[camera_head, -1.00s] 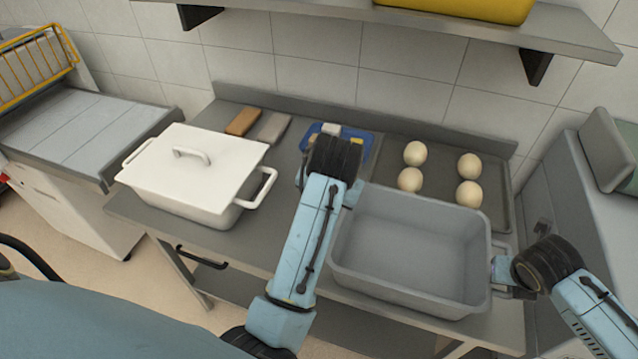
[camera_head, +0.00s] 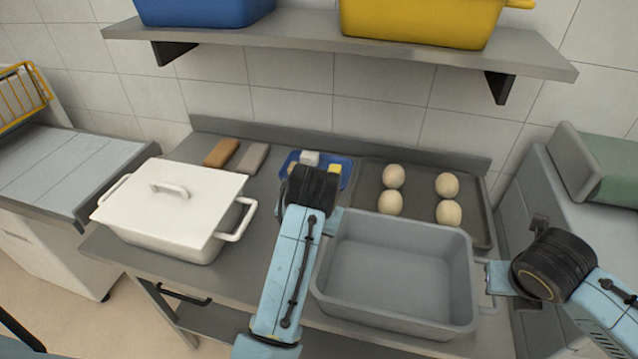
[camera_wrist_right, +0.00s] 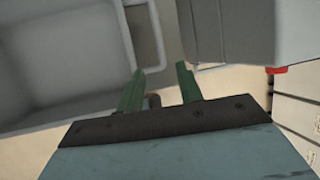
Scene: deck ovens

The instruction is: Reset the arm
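My right gripper (camera_head: 488,278) is just right of the grey bin (camera_head: 396,312), beside its right-hand handle (camera_head: 487,300). The right wrist view shows its two green fingers (camera_wrist_right: 158,72) apart, with the bin handle (camera_wrist_right: 158,35) just beyond the tips and nothing clearly held. My left arm reaches up from the bottom. Its black wrist (camera_head: 312,190) is in front of the blue tray (camera_head: 348,178), and a pale blue part of the left gripper (camera_head: 334,219) shows at the bin's upper left corner. The left fingertips are hidden.
A white lidded pot (camera_head: 170,245) stands left on the steel table. A dark baking tray (camera_head: 420,209) holds several dough balls behind the bin. Brown (camera_head: 222,152) and grey (camera_head: 253,158) blocks lie at the back. A wall shelf (camera_head: 330,50) carries blue and yellow bins.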

